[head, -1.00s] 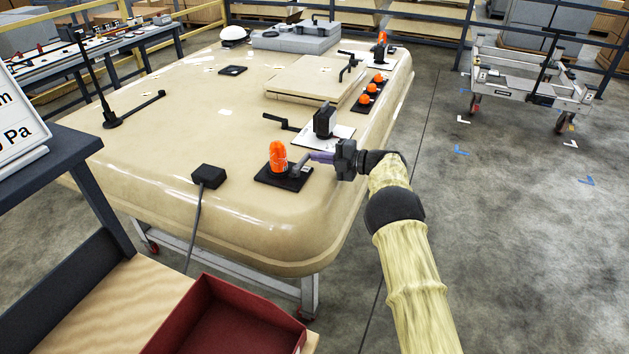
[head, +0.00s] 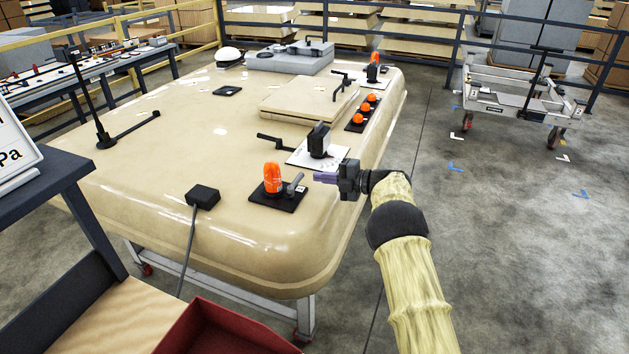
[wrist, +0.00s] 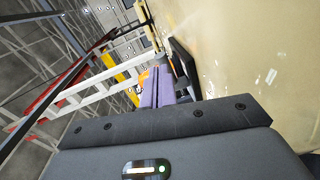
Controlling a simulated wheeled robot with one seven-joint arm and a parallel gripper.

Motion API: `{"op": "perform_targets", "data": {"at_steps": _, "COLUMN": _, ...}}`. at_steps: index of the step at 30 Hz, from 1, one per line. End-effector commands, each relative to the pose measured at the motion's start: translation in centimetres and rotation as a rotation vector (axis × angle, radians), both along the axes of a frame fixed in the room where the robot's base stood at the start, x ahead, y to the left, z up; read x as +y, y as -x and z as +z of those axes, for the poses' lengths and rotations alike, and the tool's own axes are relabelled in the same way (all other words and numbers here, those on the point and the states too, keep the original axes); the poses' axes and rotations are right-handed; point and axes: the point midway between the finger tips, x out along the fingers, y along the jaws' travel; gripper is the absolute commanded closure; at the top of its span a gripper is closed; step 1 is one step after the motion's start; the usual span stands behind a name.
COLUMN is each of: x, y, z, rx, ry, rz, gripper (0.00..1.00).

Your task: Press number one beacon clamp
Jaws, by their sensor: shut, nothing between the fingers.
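An orange beacon (head: 273,178) stands on a black base plate (head: 268,200) near the front right corner of the cream cab roof. A grey clamp lever (head: 295,183) sits on the plate just right of the beacon, angled upward. My gripper (head: 316,177), with purple fingers, is shut and empty just right of the lever, with a small gap between them in the head view. In the wrist view the shut fingers (wrist: 157,90) point toward the beacon (wrist: 146,78), which they partly hide. The black plate (wrist: 183,65) shows beside them.
A black switch on a white plate (head: 303,157) stands just behind my gripper. A black box (head: 203,197) with a cable lies left. Floor to the right is clear up to a trolley (head: 520,100).

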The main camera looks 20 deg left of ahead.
Motion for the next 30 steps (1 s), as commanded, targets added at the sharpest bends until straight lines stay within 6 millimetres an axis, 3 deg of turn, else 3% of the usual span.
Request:
{"op": "perform_targets", "data": {"at_steps": 19, "x": -7.4, "y": -4.2, "z": 1.1, "rx": -0.001, "ry": 0.0, "rz": -0.002, "gripper": 1.0}}
{"op": "perform_targets", "data": {"at_steps": 30, "x": -9.1, "y": -5.4, "z": 1.5, "rx": 0.001, "ry": 0.001, "rz": 0.001, "gripper": 1.0}}
